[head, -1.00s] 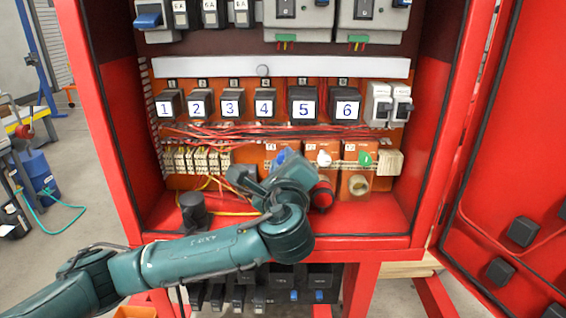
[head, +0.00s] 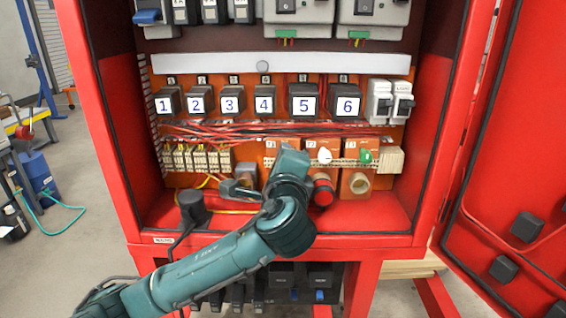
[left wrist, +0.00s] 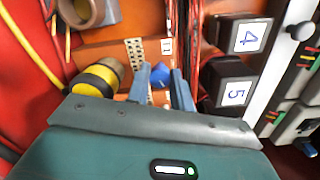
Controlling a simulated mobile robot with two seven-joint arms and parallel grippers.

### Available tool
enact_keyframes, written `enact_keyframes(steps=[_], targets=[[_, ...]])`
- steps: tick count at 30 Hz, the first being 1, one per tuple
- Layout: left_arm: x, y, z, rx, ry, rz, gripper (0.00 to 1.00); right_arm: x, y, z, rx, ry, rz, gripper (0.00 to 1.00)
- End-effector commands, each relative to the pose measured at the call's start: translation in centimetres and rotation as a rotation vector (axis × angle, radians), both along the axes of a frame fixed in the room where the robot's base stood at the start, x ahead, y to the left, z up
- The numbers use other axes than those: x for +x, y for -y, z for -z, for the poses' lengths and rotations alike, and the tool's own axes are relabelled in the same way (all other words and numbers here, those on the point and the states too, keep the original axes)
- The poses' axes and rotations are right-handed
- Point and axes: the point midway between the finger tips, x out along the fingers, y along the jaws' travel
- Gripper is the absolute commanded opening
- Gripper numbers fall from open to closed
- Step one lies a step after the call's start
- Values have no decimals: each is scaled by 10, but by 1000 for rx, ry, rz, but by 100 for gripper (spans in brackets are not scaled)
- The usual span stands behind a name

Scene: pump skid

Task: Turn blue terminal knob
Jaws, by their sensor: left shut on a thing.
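The blue terminal knob (left wrist: 161,73) sits on an orange block and shows between the two grey fingers of my left gripper (left wrist: 160,82) in the left wrist view. The fingers are shut on it. In the head view my left gripper (head: 287,165) reaches into the red cabinet at the left one of three orange terminal blocks and hides the blue knob. A white knob (head: 324,156) and a green knob (head: 366,157) are on the blocks to its right. My right gripper is not in view.
A red cylinder (head: 322,190) and a beige ring (head: 359,183) stick out below the knobs. Numbered switches and red wires lie above. The open red door (head: 510,170) is at right.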

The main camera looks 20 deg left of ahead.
Motion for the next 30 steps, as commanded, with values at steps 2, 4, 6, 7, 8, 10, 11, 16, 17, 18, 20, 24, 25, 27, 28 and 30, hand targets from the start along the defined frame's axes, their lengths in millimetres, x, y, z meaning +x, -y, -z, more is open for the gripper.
enact_keyframes(steps=[2, 4, 6, 7, 8, 10, 11, 16, 17, 18, 20, 24, 25, 27, 28, 30], targets=[[0, 1, 4, -75, 14, 0, 0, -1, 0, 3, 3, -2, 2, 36], [-1, 1, 3, -140, 33, 0, 0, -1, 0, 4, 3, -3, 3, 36], [0, 1, 3, -204, 52, 1, 0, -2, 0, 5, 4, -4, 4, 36], [0, 1, 3, -232, 59, 1, 0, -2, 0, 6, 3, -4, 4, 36], [-1, 1, 3, -258, 67, 0, 0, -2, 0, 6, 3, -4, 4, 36], [-1, 1, 3, -322, 86, -1, 0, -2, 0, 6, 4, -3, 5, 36], [-1, 1, 3, -350, 94, 0, 0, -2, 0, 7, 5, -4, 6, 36], [0, 1, 3, -505, 138, 0, 0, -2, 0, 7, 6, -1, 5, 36], [0, 1, 3, -533, 146, -1, 0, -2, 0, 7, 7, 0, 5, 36], [0, 1, 3, -570, 156, 0, 0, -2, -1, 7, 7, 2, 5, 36], [0, 1, 4, -625, 171, -1, 0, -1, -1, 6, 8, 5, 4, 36], [0, 1, 4, -747, 206, -2, 0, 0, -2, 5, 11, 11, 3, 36], [0, 1, 3, -772, 214, -2, 0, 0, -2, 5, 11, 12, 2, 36], [0, 1, 3, -827, 230, -1, 0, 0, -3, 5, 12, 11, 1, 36], [0, 1, 3, -850, 237, -1, 0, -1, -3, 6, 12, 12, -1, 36], [0, 1, 3, -899, 250, 0, 0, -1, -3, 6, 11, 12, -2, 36]])
